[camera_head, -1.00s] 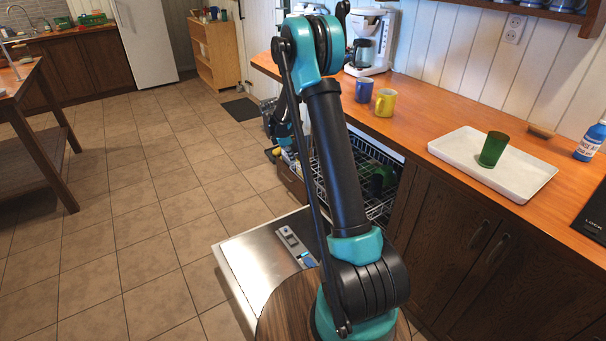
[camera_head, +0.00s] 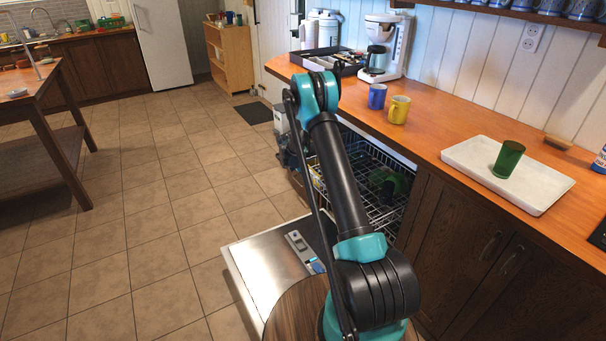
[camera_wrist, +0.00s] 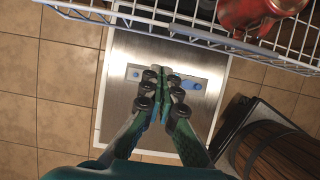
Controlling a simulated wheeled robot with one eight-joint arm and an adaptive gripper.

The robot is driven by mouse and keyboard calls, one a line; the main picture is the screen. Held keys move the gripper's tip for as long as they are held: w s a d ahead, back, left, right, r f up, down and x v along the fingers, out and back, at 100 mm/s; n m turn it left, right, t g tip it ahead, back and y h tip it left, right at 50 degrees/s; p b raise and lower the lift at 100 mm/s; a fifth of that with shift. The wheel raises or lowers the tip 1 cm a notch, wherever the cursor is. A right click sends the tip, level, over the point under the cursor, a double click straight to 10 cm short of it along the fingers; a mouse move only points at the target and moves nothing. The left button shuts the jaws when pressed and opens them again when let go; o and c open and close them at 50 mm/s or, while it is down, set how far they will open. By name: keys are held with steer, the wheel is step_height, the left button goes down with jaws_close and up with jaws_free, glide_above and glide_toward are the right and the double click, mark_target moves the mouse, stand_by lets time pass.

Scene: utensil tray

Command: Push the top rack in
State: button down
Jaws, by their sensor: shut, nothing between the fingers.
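The white wire top rack (camera_head: 376,205) shows in the dishwasher opening under the counter in the head view, partly behind my arm. A dark green item (camera_head: 386,182) is in it. In the wrist view, the rack's white rails (camera_wrist: 150,22) cross the top, with a red item (camera_wrist: 250,12) in the rack. My gripper (camera_wrist: 158,100) is shut and empty, over the open dishwasher door (camera_wrist: 200,62). In that picture its tips are below the rack's edge, with a visible gap. My arm hides most of the gripper in the head view.
The open door (camera_head: 262,262) lies low in front of the dishwasher. On the counter are a blue mug (camera_head: 377,97), a yellow mug (camera_head: 399,110), a coffee maker (camera_head: 388,45) and a white tray (camera_head: 462,154) with a green cup (camera_head: 508,158).

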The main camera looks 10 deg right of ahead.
steer(key=shift+w+d+f, duration=0.1)
steer(key=shift+w+d, duration=0.15)
steer(key=shift+d, duration=0.4)
steer(key=shift+w+d+f, duration=0.1)
steer(key=shift+w+d, duration=0.15)
steer(key=shift+d, duration=0.4)
steer(key=shift+w+d+f, duration=0.1)
steer(key=shift+w+d, duration=0.15)
steer(key=shift+d, duration=0.4)
steer(key=shift+d, duration=0.1)
steer(key=w+d, duration=0.2)
steer(key=d, duration=0.3)
steer(key=w+d, duration=0.2)
steer(key=d, duration=0.4)
steer(key=w+d, duration=0.2)
steer(key=d, duration=0.4)
steer(key=shift+w, duration=0.1)
